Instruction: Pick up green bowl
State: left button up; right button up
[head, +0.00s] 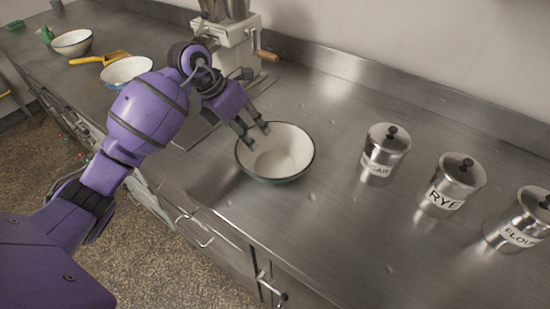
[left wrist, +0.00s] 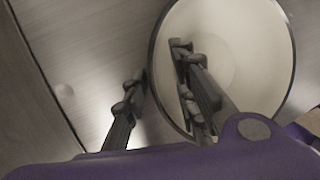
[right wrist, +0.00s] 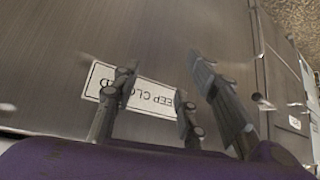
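The green bowl (head: 285,165) is white inside with a dark green rim and stands upright on the steel counter. My left gripper (head: 253,133) is at the bowl's left rim. In the left wrist view the bowl (left wrist: 265,50) fills the right side. There the open left gripper (left wrist: 160,82) has one finger outside the rim and the other fingers over the bowl's inside. I cannot tell whether any finger touches the bowl. My right gripper (right wrist: 165,95) is open and empty in the right wrist view, facing a panel with a "keep closed" label (right wrist: 150,95). It is out of the head view.
Sugar (head: 385,150), rye (head: 450,185) and flour (head: 520,220) canisters stand to the right. A grinder-like machine (head: 232,45) stands behind my left gripper. A blue-rimmed bowl (head: 127,71), a yellow scoop (head: 98,59) and another bowl (head: 72,42) are at the far left.

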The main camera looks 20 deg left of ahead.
pick_arm(q)
grip_shut()
dwell(0.4)
